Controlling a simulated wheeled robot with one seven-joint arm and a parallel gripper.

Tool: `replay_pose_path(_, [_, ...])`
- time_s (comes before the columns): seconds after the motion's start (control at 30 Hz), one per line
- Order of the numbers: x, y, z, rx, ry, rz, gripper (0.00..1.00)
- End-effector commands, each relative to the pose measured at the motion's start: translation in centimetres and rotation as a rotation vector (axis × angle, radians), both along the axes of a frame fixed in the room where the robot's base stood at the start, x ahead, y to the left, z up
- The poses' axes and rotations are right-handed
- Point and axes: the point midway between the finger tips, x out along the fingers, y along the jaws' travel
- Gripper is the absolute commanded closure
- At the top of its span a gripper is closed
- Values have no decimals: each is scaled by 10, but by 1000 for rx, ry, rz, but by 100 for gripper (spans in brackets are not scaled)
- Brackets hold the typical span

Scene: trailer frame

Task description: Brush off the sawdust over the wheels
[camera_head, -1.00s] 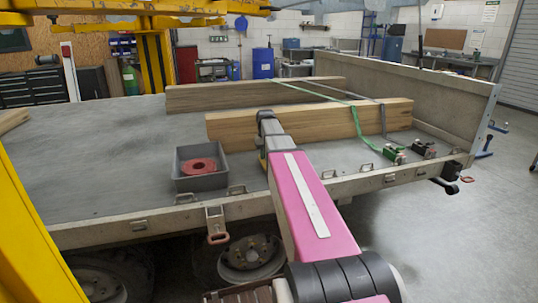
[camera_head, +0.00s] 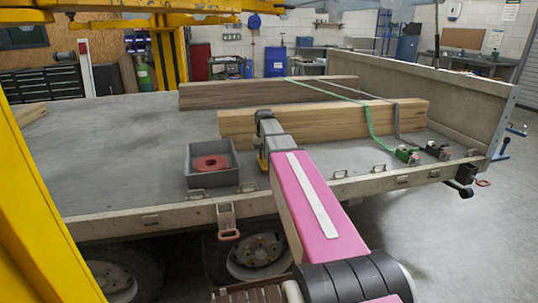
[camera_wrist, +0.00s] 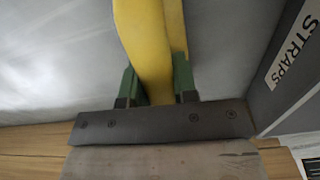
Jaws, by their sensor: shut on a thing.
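My gripper (camera_wrist: 157,84) is shut on a yellow handle-like thing (camera_wrist: 150,40), held between its green fingers. The far end of the yellow thing runs out of the wrist view, and I see no bristles. In the head view my gripper (camera_head: 262,158) is low over the trailer deck (camera_head: 110,150), between the grey box and the near wooden beam, and mostly hidden by my arm. Two wheels, a left one (camera_head: 115,280) and a right one (camera_head: 257,252), show partly below the deck edge. I cannot make out sawdust clearly; the deck has faint pale and dark patches.
A grey open box (camera_head: 196,181) holds a red coil (camera_head: 211,163). The near beam (camera_head: 340,118) and far beam (camera_head: 240,95) cross the deck, with a green strap (camera_head: 366,118) over them. A label reading STRAPS (camera_wrist: 293,45) is close by.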

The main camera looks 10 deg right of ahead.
Motion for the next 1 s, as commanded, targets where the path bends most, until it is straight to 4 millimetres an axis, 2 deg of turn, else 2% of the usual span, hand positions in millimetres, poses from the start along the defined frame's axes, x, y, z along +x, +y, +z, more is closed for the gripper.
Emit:
replay_pose_path(0.1, [0,10,1,0,0,1,100])
replay_pose_path(0.43, [0,21,0,0,0,1,100])
replay_pose_path(0.8, [0,48,-2,0,0,1,100])
replay_pose_path(1.0, [0,52,-3,1,0,0,100])
